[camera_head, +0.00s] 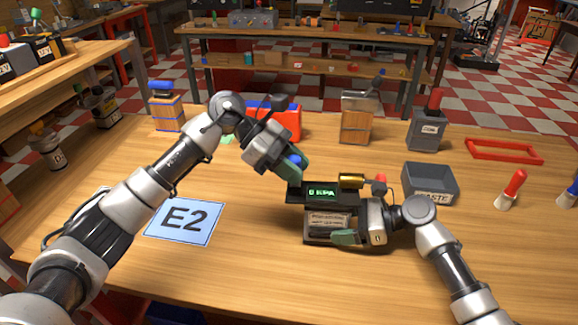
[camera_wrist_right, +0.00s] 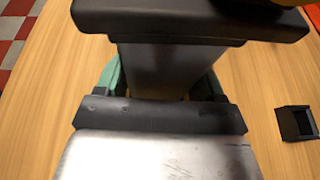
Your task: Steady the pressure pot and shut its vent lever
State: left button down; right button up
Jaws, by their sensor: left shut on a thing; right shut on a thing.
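The pressure pot (camera_head: 327,221) stands on the wooden table, a dark box with a label and a green display reading "0 KPA". A brass cylinder and a red knob show at its top right. My right gripper (camera_head: 352,230) is shut on the pot's body. In the right wrist view, its green fingers flank the pot's grey body (camera_wrist_right: 165,68) beneath a dark top plate. My left gripper (camera_head: 292,163) is shut at the pot's top left, with a blue piece (camera_head: 294,160) between its fingers. This is probably the vent lever; its shaft and angle are mostly hidden.
A grey waste bin (camera_head: 430,181) stands right of the pot, with a red-handled brush (camera_head: 512,188) beyond it. A blue E2 card (camera_head: 184,222) lies left. Several containers and a red frame (camera_head: 504,150) line the back. The front table area is clear.

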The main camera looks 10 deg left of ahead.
pick_arm(q)
jog(key=shift+d+y, duration=0.4)
jog(key=shift+y, duration=0.4)
jog(key=c, duration=0.8)
grip_release()
pick_arm(e)
jog(key=shift+r, duration=0.1)
pick_arm(q)
jog(key=v, duration=1.2)
jog(key=shift+w, duration=0.1)
